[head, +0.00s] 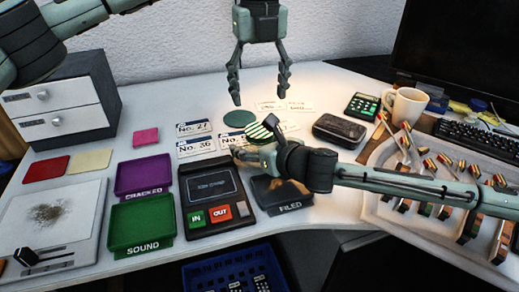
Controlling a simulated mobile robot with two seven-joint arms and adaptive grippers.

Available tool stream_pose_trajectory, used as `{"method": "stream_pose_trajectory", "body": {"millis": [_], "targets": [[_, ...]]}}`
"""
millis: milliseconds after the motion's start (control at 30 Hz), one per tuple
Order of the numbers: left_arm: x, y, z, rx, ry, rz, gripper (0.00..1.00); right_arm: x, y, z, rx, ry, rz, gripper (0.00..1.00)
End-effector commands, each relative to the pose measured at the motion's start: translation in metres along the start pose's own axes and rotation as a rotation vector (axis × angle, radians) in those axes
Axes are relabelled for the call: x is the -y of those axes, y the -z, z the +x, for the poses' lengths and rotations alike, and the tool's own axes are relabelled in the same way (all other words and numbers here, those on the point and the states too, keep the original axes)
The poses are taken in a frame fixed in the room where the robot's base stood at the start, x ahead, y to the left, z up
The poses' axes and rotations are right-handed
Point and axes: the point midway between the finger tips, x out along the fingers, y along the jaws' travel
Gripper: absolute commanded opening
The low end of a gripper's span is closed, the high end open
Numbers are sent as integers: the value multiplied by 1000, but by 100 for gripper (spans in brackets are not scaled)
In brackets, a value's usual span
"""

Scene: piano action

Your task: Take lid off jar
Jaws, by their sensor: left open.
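My right gripper (241,154) comes in from the right, low over the middle of the table beside the number cards.
A purple CRACKED tray (144,174), a green SOUND tray (140,225), a black IN/OUT device (211,197) and a dark FILED tray (283,190) stand in front. A mug (404,106), black case (339,130) and a rack of piano parts (375,205) are at right.

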Motion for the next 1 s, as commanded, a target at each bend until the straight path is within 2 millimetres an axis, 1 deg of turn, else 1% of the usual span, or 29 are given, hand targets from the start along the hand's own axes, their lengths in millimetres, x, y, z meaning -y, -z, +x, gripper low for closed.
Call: {"method": "stream_pose_trajectory", "body": {"millis": [133,167,633,1000], "targets": [[0,0,0,0,0,0,69,0,0,0,0,0,0,65],[0,0,0,0,0,0,69,0,0,0,0,0,0,62],[0,0,0,0,0,0,69,0,0,0,0,0,0,4],[0,0,0,0,0,0,69,0,0,0,0,0,0,1]]}}
